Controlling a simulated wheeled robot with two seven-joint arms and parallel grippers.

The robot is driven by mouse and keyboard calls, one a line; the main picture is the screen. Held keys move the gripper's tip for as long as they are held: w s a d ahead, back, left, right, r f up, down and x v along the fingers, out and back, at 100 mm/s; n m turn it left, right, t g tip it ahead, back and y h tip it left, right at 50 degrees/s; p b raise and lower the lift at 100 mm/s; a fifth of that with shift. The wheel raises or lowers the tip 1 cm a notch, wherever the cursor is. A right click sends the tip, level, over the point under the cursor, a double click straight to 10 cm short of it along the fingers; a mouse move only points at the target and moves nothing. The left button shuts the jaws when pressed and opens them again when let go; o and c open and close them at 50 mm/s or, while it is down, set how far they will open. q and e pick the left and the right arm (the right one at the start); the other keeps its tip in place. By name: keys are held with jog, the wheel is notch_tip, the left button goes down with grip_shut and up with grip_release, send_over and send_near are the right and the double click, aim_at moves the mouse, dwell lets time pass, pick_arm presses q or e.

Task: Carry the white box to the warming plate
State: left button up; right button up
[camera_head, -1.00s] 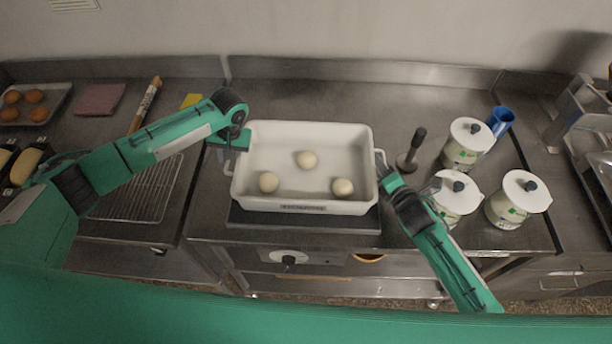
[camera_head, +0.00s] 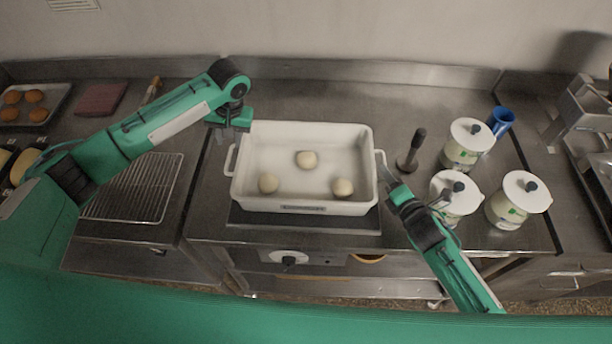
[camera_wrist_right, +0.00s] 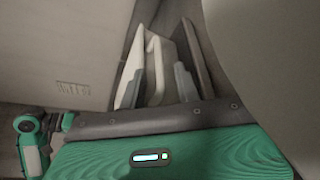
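The white box (camera_head: 305,208) holds three pale dough balls and sits level over the dark warming plate (camera_head: 305,222), apparently resting on it. The plate shows mainly along the front; the rest is hidden beneath the box. My left gripper (camera_head: 229,132) is above the box's back left corner, clear of the left handle (camera_head: 230,160), and looks open and empty. My right gripper (camera_head: 386,173) is at the right handle. In the right wrist view, its fingers (camera_wrist_right: 158,85) stand apart on either side of the white handle (camera_wrist_right: 156,68), with gaps showing.
Several white lidded canisters (camera_head: 466,143), a blue cup (camera_head: 500,121) and a dark-handled tool (camera_head: 412,150) stand right of the box. A wire rack (camera_head: 135,190) lies to the left. A bun tray (camera_head: 60,92) and red cloth (camera_head: 101,98) are at the far left.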

jog(key=v, duration=0.7)
jog(key=shift+s+d, duration=0.15)
jog(key=shift+s, duration=0.15)
jog(key=shift+r, duration=0.1)
